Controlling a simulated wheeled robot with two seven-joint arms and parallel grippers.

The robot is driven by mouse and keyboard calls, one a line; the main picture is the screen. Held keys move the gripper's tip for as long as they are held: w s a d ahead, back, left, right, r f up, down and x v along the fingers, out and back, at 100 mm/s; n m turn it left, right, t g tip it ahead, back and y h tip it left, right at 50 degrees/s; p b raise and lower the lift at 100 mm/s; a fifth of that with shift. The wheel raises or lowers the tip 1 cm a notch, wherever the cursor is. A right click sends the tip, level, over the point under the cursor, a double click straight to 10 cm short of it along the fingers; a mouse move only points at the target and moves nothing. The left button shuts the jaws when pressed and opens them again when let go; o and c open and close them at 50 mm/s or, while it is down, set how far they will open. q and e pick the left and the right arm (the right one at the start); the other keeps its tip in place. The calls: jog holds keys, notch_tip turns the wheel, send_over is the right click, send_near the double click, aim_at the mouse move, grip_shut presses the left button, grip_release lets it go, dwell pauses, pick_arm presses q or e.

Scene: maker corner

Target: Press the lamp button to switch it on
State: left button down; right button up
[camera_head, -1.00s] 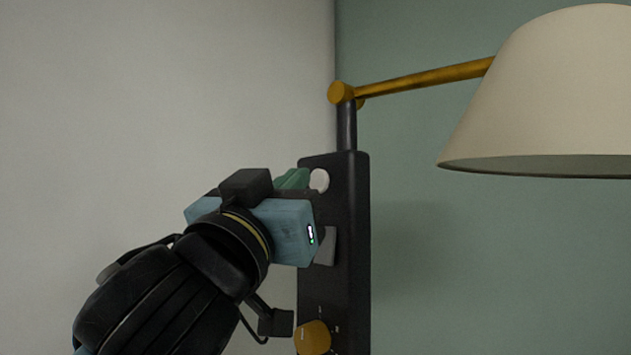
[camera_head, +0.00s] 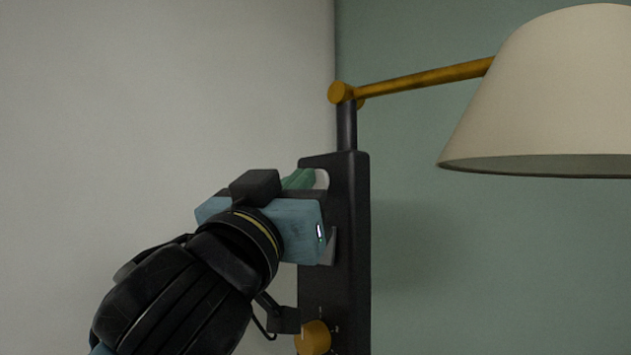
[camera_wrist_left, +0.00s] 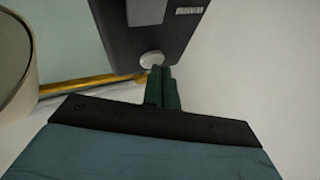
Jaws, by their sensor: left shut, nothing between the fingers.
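The lamp has a cream shade (camera_head: 550,100), a brass arm (camera_head: 425,78) and a black upright panel (camera_head: 350,225). A round white button (camera_head: 322,179) sits near the panel's top, partly hidden behind my left gripper (camera_head: 305,179). The button also shows in the left wrist view (camera_wrist_left: 152,59). My left gripper's green fingers are shut with nothing between them. Their tips (camera_wrist_left: 160,70) are at the button's edge; I cannot tell whether they touch it. The shade looks unlit.
A grey rectangular switch (camera_head: 330,247) is on the panel below the button, partly covered by my gripper body. A brass knob (camera_head: 313,338) is lower down. Pale wall (camera_head: 160,80) lies left, and green wall (camera_head: 430,240) lies behind the lamp.

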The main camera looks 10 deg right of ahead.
pick_arm(q)
jog(key=shift+d, duration=0.1)
dwell(0.3)
jog(key=shift+s+a, duration=0.3)
jog(key=shift+a, duration=0.15)
jog(key=s+a, duration=0.3)
jog(key=a, duration=0.2)
jog(key=shift+s, duration=0.25)
dwell(0.3)
jog(key=shift+d, duration=0.1)
